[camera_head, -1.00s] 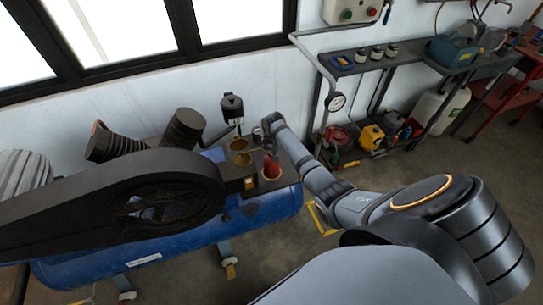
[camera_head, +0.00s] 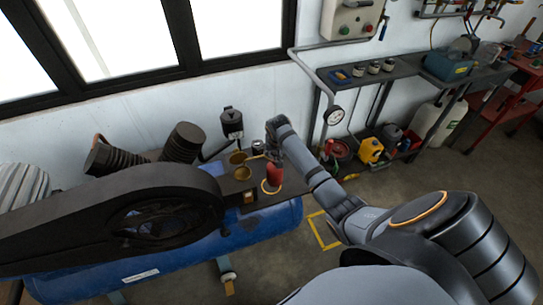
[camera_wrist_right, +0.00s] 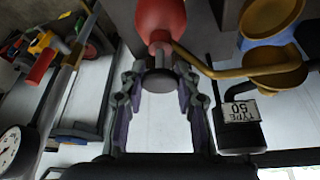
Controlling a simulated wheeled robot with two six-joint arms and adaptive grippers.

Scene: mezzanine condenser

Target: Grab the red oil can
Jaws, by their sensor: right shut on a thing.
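The red oil can (camera_head: 274,172) is at the right end of the dark top plate over the blue tank, in the head view. It shows right above a yellow-orange ring (camera_head: 265,190); I cannot tell whether it clears the plate. My right gripper (camera_head: 275,146) reaches it from above and behind. In the right wrist view the red body of the oil can (camera_wrist_right: 160,18) is at the top, and the fingers of my right gripper (camera_wrist_right: 160,88) are shut around its dark narrow part. My left gripper is not in view.
Brass-coloured cups (camera_head: 242,174) and a black fitting (camera_head: 232,122) stand close left of the can. The black belt guard (camera_head: 90,215) fills the left, on the blue tank (camera_head: 150,262). A grey shelf (camera_head: 375,72) with tools stands right. Floor between is mostly clear.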

